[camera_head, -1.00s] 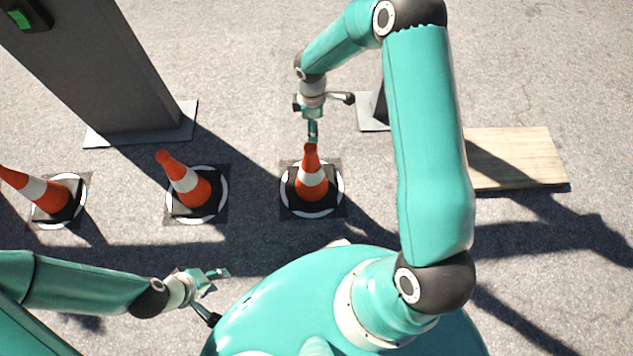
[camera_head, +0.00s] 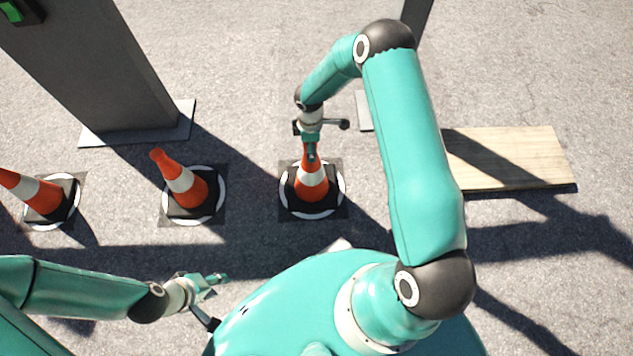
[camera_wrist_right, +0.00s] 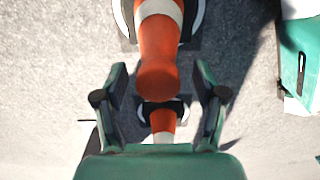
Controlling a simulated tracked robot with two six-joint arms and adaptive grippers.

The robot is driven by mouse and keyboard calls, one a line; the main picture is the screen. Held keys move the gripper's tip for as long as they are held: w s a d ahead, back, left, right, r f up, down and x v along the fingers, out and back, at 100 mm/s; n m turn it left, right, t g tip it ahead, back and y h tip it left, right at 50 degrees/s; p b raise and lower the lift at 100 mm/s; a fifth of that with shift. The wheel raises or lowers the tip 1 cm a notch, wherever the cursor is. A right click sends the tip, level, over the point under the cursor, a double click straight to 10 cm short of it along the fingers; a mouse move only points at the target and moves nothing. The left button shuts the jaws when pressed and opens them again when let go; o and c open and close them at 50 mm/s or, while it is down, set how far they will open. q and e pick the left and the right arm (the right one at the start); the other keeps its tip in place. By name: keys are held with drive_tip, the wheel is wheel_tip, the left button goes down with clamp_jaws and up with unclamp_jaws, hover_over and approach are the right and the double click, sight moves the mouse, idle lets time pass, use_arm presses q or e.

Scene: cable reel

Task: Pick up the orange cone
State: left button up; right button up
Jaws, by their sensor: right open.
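Three orange cones with white bands stand in a row in the head view. The right-hand cone (camera_head: 311,188) is upright on a black base, and my right gripper (camera_head: 311,152) is at its top. In the right wrist view, the open right gripper (camera_wrist_right: 162,78) has one finger on each side of the cone's tip (camera_wrist_right: 158,45), with gaps visible. The middle cone (camera_head: 188,190) and the left cone (camera_head: 42,196) stand apart. My left gripper (camera_head: 213,287) is open and empty, low over the ground in front of the middle cone.
Each cone stands on a dark square with a white ring. A grey post (camera_head: 95,80) on a flat plate stands behind the left and middle cones. A wooden board (camera_head: 510,160) lies at right. Open asphalt lies beyond the cones.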

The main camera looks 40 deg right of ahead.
clamp_jaws()
idle(0.4)
drive_tip(key=shift+r, duration=0.1)
